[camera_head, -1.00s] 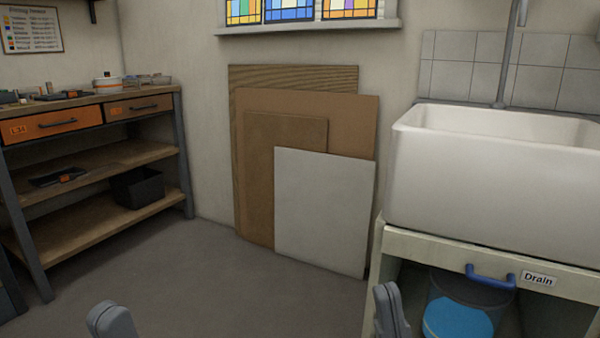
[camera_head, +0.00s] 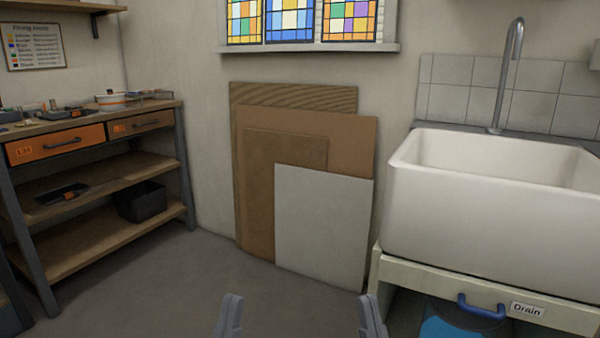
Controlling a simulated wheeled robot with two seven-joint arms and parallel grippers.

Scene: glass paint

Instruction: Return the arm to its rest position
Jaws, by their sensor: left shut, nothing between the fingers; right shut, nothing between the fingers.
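My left gripper (camera_head: 229,316) shows at the bottom edge of the head view, left of centre, as a grey shape pointing up. My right gripper (camera_head: 371,316) shows at the bottom edge right of centre, in front of the sink cabinet's left side. Both are shut and empty, and apart from each other. Only their upper ends are in the picture; the arms behind them are out of view.
A white sink (camera_head: 490,215) stands at the right above a cabinet with a blue drain handle (camera_head: 480,308). Several boards lean on the wall, a pale grey panel (camera_head: 322,228) in front. A workbench with orange drawers (camera_head: 55,145) stands left. The floor (camera_head: 180,285) between is clear.

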